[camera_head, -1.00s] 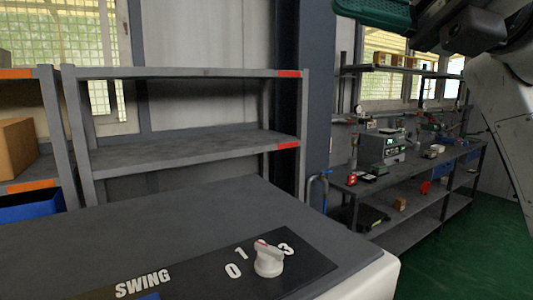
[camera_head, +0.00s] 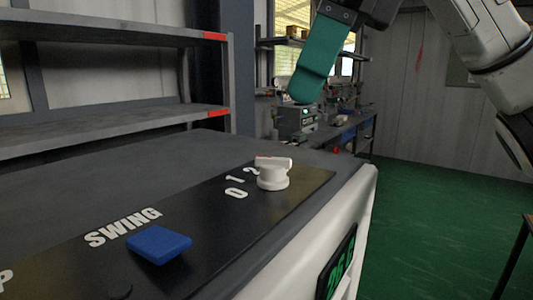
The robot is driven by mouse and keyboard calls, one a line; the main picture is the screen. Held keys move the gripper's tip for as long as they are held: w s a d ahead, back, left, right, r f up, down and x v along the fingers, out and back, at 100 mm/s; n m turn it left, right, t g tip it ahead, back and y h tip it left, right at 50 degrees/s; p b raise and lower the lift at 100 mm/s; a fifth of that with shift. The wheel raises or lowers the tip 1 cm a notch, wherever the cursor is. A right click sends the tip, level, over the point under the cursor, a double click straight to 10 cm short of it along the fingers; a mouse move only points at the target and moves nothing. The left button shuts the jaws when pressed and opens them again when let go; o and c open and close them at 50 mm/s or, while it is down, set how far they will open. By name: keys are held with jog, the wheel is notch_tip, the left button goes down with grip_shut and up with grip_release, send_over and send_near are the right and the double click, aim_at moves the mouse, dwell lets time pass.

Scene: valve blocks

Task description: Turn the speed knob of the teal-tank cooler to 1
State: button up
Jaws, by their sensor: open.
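The white speed knob (camera_head: 273,178) stands on the black panel on top of the cooler (camera_head: 200,270). The printed 0, 1 and 2 show to its left; a 3 is not visible from here. A red mark on the knob's grip points toward the far side, close to the 2. My gripper (camera_head: 306,92), with a teal finger, hangs above and beyond the knob, apart from it. It is open and empty; only one finger shows clearly. No teal tank is in view.
A blue SWING switch (camera_head: 159,244) lies on the panel left of the knob. Grey shelves (camera_head: 120,129) stand behind, and a workbench (camera_head: 345,130) is farther back. Green floor (camera_head: 430,220) is clear on the right.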

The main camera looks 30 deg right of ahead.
aim_at(274, 157)
jog(key=x, duration=0.9)
jog(key=shift+r, duration=0.1)
jog(key=c, duration=1)
jog(key=shift+m, duration=0.4)
jog(key=m+t+h+b, duration=0.1)
jog(key=m+b, duration=0.1)
jog(key=m, duration=0.1)
jog(key=shift+a+m, duration=0.1)
jog(key=shift+m, duration=0.2)
jog(key=shift+a+m+h+b, duration=0.15)
jog(key=shift+m+h+b, duration=0.85)
jog(key=shift+m, duration=1.2)
